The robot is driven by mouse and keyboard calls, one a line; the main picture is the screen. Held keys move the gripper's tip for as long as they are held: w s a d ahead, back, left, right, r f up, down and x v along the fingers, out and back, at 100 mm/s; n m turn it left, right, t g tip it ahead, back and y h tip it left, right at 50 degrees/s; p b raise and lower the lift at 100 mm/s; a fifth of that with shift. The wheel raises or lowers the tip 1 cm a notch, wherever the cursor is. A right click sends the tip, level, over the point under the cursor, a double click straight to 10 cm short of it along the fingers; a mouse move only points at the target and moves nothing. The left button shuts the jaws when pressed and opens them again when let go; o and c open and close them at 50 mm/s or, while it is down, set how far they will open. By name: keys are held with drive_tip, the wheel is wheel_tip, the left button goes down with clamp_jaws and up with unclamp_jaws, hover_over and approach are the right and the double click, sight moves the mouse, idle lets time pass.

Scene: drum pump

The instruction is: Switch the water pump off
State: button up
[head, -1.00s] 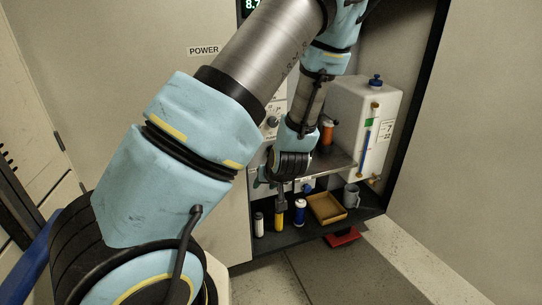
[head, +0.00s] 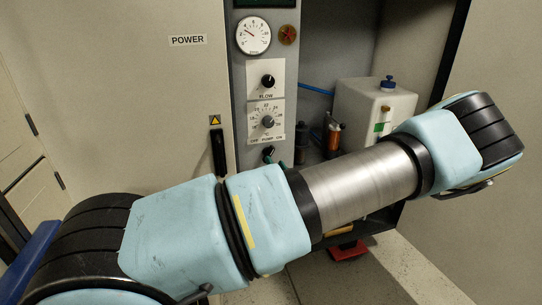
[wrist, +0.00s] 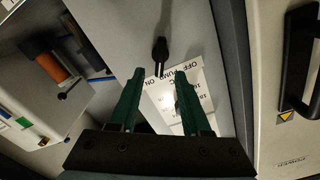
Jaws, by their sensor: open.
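The pump switch (head: 269,153) is a small black lever on the grey control panel, just below the "OFF PUMP ON" lettering in the head view. In the wrist view the black switch (wrist: 160,50) sits just beyond my fingertips, roughly in line with the gap between them. My gripper (wrist: 159,74) is open and empty, its two dark green fingers apart in front of the panel. In the head view my arm hides most of the gripper. I cannot tell for sure which way the lever points, or whether a finger touches it.
Above the switch are a dial knob (head: 268,122), a flow knob (head: 267,81) and a round gauge (head: 253,36). A black door handle (head: 218,151) stands out to the left.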

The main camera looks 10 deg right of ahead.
sight(270, 155)
drive_tip(key=w, duration=0.5)
drive_tip(key=shift+w+a, duration=0.3)
drive_tip(key=shift+c, duration=0.3)
clamp_jaws()
